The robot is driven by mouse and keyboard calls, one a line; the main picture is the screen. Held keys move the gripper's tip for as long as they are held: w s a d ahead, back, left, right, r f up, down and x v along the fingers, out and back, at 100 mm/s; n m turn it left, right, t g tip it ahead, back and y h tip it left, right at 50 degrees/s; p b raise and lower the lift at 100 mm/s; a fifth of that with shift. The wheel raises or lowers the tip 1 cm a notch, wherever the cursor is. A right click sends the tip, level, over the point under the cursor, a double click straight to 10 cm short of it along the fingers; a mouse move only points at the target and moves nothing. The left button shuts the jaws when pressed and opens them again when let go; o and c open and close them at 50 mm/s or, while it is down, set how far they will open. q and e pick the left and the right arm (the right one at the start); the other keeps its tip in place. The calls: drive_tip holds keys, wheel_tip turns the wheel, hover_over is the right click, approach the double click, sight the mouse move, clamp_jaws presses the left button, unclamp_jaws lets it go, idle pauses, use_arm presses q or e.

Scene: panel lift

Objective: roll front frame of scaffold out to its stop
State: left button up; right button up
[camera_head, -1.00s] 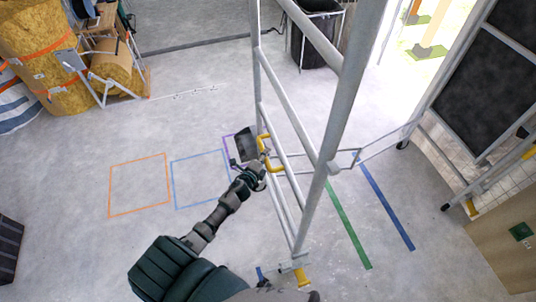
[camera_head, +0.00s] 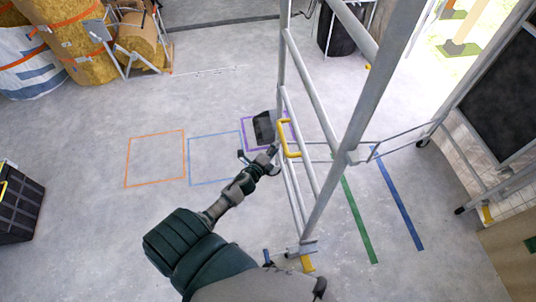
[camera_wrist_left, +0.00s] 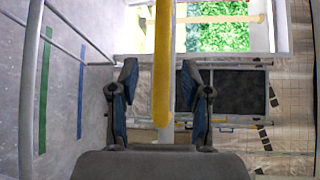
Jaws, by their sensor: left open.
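The front frame (camera_head: 350,130) of the scaffold is a tall grey tubular ladder frame standing upright in the middle of the head view. A yellow handle (camera_head: 292,152) sits on its left side. Thin folding braces (camera_head: 398,138) run from it to the right. My left gripper (camera_head: 272,156) is at the handle in the head view. In the left wrist view its two open fingers (camera_wrist_left: 160,85) stand either side of the yellow handle bar (camera_wrist_left: 163,50), with gaps visible on both sides. The frame's foot has a yellow part (camera_head: 307,263). My right gripper is not in view.
A green stripe (camera_head: 358,220) and a blue stripe (camera_head: 400,205) lie on the floor right of the frame. Orange (camera_head: 127,165) and blue (camera_head: 189,165) outlines mark floor at left. A black crate (camera_head: 18,205) stands far left; insulation rolls (camera_head: 65,25) are behind. The floor between is clear.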

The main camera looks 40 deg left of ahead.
use_arm(q)
drive_tip(key=s, duration=0.6)
drive_tip(key=shift+a+r, duration=0.25)
drive_tip(key=shift+r, duration=0.05)
drive_tip(key=shift+d, duration=0.2)
drive_tip(key=s+d+f+n+g, duration=0.1)
drive_tip(key=s+f+n+g, duration=0.25)
drive_tip(key=f, duration=0.65)
drive_tip(key=s+d+f+n+g, duration=0.15)
drive_tip(key=s+f, duration=0.35)
drive_tip(key=f, duration=0.6)
drive_tip(key=s+d+f+n+g, duration=0.1)
drive_tip(key=s+f+n+g, duration=0.3)
drive_tip(key=f, duration=0.6)
drive_tip(key=s+d+f+n+g, duration=0.2)
drive_tip(key=s+f, duration=0.3)
drive_tip(key=s, duration=0.4)
drive_tip(key=s+d+f+n+g+h+b, duration=0.1)
drive_tip(key=s+d+f, duration=0.3)
drive_tip(key=s, duration=0.6)
drive_tip(key=s+d+f+n+g, duration=0.3)
drive_tip(key=s+f+n, duration=0.1)
drive_tip(key=s+f, duration=0.4)
drive_tip(key=shift+s+b, duration=0.3)
drive_tip(key=shift+s, duration=0.65)
